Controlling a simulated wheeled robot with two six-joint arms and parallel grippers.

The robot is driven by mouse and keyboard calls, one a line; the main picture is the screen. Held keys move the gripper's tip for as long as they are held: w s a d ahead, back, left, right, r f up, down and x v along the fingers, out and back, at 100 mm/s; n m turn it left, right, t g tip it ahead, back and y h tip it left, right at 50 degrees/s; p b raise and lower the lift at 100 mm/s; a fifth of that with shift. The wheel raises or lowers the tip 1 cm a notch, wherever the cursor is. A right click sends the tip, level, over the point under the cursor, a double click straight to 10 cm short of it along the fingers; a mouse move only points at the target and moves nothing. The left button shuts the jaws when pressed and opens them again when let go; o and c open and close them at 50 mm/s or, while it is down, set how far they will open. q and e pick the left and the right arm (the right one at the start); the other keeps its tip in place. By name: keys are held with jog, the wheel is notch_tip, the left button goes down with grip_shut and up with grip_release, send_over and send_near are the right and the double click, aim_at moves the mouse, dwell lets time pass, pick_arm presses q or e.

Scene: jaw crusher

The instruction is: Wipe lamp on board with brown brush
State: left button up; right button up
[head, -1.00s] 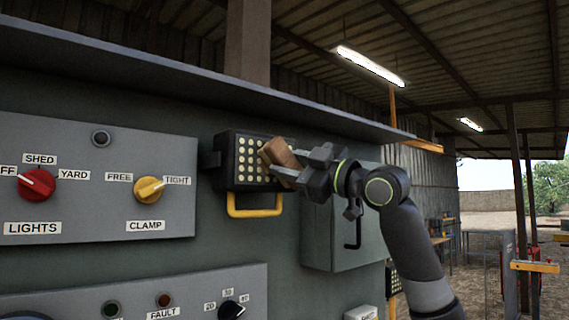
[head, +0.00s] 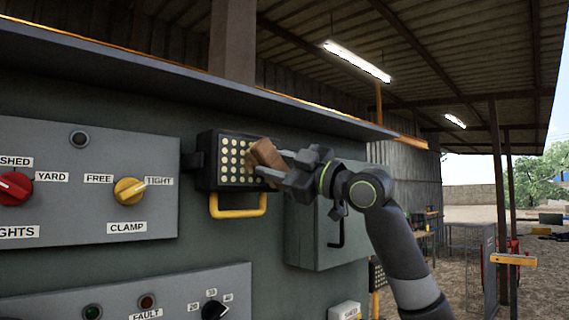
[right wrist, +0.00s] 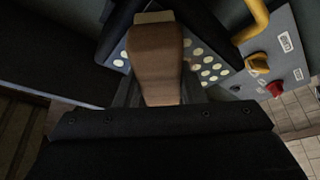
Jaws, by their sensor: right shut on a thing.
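The lamp (head: 229,163) is a dark box with a grid of pale round lights and a yellow handle below, mounted on the green-grey board (head: 150,265). My right gripper (head: 277,170) is shut on the brown brush (head: 266,157) and holds it at the right side of the lamp's face. In the right wrist view the brush (right wrist: 157,60) lies between the fingers, with the lamp's lights (right wrist: 205,62) behind it. The brush covers part of the lamp; whether it touches the face I cannot tell. My left gripper is not in view.
A panel with a red knob (head: 14,188) and a yellow clamp knob (head: 130,191) is left of the lamp. A grey box (head: 340,225) with a black handle is on the right. A ledge (head: 300,120) overhangs the lamp.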

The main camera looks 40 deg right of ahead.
aim_at(266, 158)
jog(key=shift+a, duration=0.75)
jog(key=shift+s+a+r+p, duration=0.15)
jog(key=shift+a+p, duration=0.45)
jog(key=shift+a, duration=1.3)
jog(key=shift+d+r+p, duration=0.15)
jog(key=shift+r+p, duration=0.35)
jog(key=shift+p, duration=0.4)
jog(key=shift+d, duration=2.6)
jog(key=shift+w+d+f, duration=0.1)
jog(key=shift+w+d, duration=0.05)
jog(key=shift+d, duration=0.5)
jog(key=shift+w+d, duration=0.1)
jog(key=shift+d, duration=0.55)
jog(key=shift+s+a+p, duration=0.15)
jog(key=shift+a+p, duration=0.45)
jog(key=shift+a, duration=0.9)
jog(key=shift+s+a+p, duration=0.1)
jog(key=shift+a+p, duration=0.45)
jog(key=shift+a, duration=1.95)
